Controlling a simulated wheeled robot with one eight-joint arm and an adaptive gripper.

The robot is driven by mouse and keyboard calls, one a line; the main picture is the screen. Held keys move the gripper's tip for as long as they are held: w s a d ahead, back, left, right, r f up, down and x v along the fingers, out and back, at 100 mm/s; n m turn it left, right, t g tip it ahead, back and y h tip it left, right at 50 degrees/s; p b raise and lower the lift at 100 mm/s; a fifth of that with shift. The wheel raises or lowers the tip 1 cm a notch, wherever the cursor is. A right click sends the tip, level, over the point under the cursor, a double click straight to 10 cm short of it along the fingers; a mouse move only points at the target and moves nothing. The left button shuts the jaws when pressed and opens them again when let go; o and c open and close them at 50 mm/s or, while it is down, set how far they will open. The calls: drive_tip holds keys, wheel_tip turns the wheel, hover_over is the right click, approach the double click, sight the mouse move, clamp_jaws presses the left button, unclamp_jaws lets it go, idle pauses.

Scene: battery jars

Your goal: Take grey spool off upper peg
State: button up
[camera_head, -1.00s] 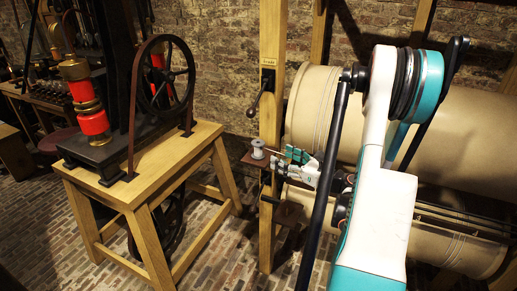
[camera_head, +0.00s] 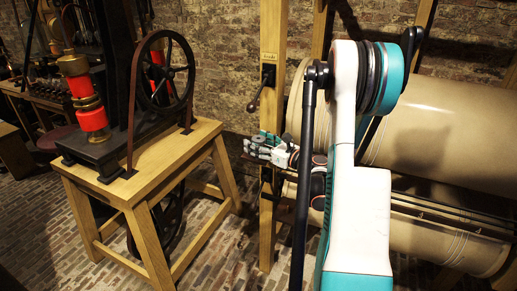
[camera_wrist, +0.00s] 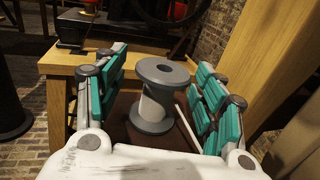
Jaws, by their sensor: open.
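The grey spool (camera_wrist: 155,100) stands upright in the wrist view, with dark grey flanges and a paler core. It is on a small dark brown shelf (camera_wrist: 122,128). My gripper (camera_wrist: 161,62) is open, with its teal-padded fingers on either side of the spool and visible gaps to both. A thin pale rod (camera_wrist: 187,128) lies just right of the spool; I cannot tell whether it is a peg. In the head view my gripper (camera_head: 262,146) is beside the wooden post and hides the spool.
The wooden post (camera_head: 268,215) stands right by my gripper, with a lever (camera_head: 254,102) above. Large beige drums (camera_head: 440,130) are on the right. A wooden bench (camera_head: 150,175) with a flywheel machine is on the left. Brick floor lies open between bench and post.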

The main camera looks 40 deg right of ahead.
drive_tip(key=c, duration=1)
drive_tip(key=shift+c, duration=0.2)
